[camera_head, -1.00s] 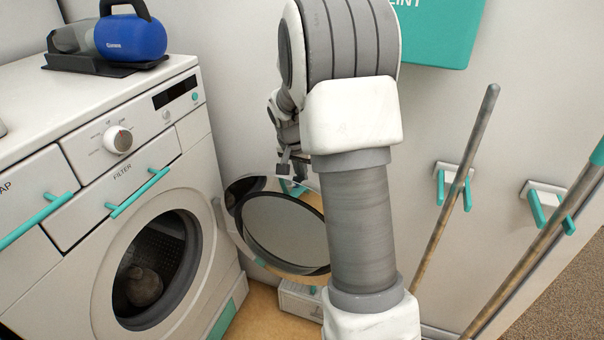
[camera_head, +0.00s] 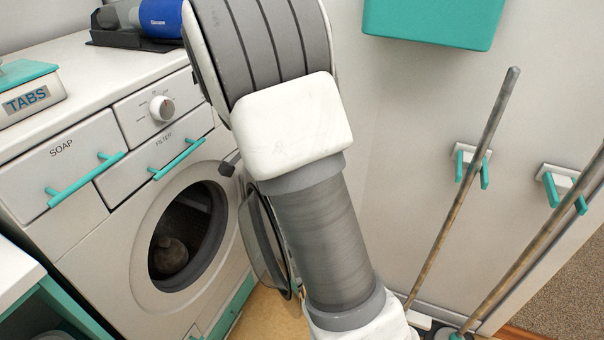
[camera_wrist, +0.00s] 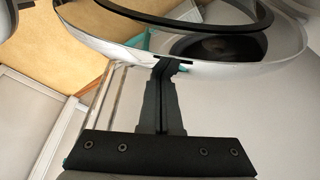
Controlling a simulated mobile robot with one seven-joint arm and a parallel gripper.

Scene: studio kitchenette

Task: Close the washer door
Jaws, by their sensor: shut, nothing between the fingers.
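The white washer (camera_head: 110,255) stands at left in the head view, its round opening uncovered and a dim object inside the dark drum (camera_head: 180,240). Its round door (camera_head: 262,245) is partly open, seen nearly edge-on at the right of the opening and partly hidden by my arm.
Teal handles of the soap drawer (camera_head: 85,180) and filter panel (camera_head: 178,159) jut from the washer front. A tabs box (camera_head: 30,95) and blue handheld vacuum (camera_head: 160,18) are on top. Long poles (camera_head: 465,185) lean at right by wall hooks. A teal bin (camera_head: 435,22) hangs above.

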